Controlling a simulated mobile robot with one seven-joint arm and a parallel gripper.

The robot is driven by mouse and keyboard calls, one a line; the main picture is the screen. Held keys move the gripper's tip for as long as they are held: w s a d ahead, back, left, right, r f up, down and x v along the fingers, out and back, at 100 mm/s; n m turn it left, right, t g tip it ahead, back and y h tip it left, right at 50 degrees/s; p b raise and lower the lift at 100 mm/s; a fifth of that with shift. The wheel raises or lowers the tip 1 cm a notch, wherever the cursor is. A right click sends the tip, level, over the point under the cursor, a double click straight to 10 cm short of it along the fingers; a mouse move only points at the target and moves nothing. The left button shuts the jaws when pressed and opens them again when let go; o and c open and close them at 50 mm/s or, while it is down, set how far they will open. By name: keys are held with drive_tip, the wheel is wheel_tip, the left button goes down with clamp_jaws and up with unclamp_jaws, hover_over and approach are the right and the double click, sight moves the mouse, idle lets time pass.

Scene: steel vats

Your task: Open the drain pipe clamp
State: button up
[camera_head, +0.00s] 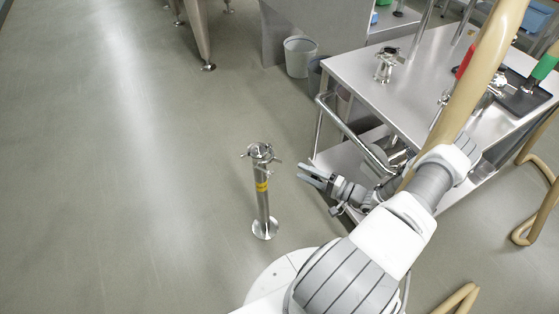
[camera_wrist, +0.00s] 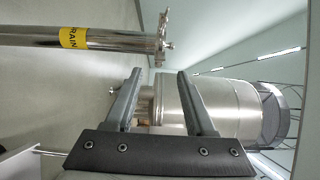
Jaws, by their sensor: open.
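The steel drain pipe (camera_head: 264,205) stands upright on a round floor flange, with a yellow label. Its clamp (camera_head: 260,153) sits around the top end, with small handles or bolts sticking out. My gripper (camera_head: 302,172) is open and empty, to the right of the pipe and slightly lower than the clamp. In the wrist view the drain pipe (camera_wrist: 100,37) lies sideways across the upper left, its yellow label reading "RAIN". The clamp (camera_wrist: 164,38) shows there just beyond the tips of my open gripper (camera_wrist: 160,72), touching neither finger. Whether the clamp is fastened cannot be told.
A steel table (camera_head: 365,85) with a side rail (camera_head: 350,132) stands right of my gripper, holding a small fitting (camera_head: 386,65) and a dark tray. Tan hoses hang at the right. A grey bin (camera_head: 299,57) stands behind. Floor left of the pipe is clear.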

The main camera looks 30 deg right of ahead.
sight(279, 161)
drive_tip(key=x, duration=1)
drive_tip(key=shift+r+b, duration=0.1)
drive_tip(key=shift+b, duration=0.25)
clamp_jaws()
idle(0.8)
